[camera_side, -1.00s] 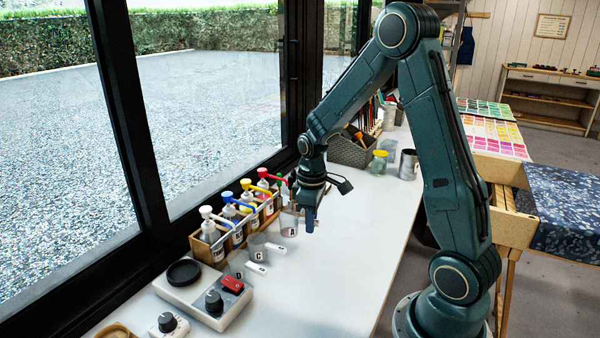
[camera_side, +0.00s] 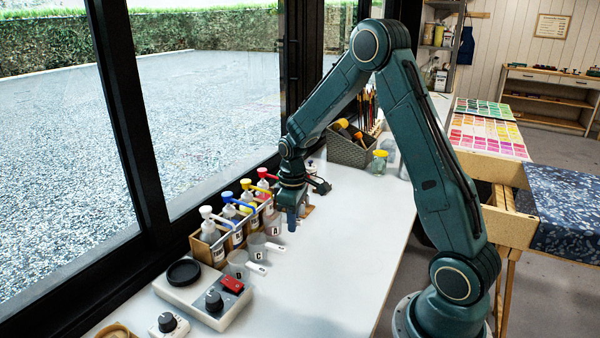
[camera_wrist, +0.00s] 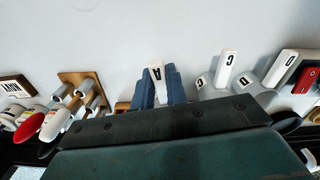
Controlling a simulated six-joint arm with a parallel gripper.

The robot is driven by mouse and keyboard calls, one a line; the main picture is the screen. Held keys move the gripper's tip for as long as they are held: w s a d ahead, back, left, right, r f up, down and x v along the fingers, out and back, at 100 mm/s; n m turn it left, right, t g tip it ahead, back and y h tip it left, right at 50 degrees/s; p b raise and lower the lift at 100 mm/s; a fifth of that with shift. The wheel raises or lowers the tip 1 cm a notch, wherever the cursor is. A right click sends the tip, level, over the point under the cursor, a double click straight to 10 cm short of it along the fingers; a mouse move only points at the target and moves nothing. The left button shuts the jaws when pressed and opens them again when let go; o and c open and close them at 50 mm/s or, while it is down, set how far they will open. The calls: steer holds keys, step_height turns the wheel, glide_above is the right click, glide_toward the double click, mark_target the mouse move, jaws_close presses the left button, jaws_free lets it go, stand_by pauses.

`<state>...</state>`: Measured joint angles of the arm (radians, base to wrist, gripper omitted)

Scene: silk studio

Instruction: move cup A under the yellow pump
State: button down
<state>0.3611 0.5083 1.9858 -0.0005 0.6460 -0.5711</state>
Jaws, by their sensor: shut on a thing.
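My gripper (camera_side: 291,217) is shut on the white handle of cup A (camera_wrist: 156,73), with its blue fingers on both sides of the handle in the wrist view. In the side view the clear body of cup A (camera_side: 273,229) is low beside the pump rack, near its right end. The yellow pump (camera_side: 246,184) stands in the rack between the blue pump (camera_side: 228,197) and the red pump (camera_side: 262,173). I cannot tell whether the cup is directly under the yellow spout. The wrist view hides the cup's body behind my gripper.
Cup C (camera_side: 256,250) and cup D (camera_side: 238,265) stand left of cup A, close to the wooden rack (camera_side: 213,257). A device with a red switch (camera_side: 232,285) is at the front left. The white table (camera_side: 330,270) is clear on the right. A brush basket (camera_side: 348,152) stands behind.

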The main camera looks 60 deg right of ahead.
steer(key=shift+s+f, duration=0.1)
steer(key=shift+f, duration=0.8)
steer(key=shift+f, duration=0.4)
steer(key=c, duration=1.3)
jaws_free()
steer(key=shift+c, duration=0.2)
step_height(320, 180, up, 14)
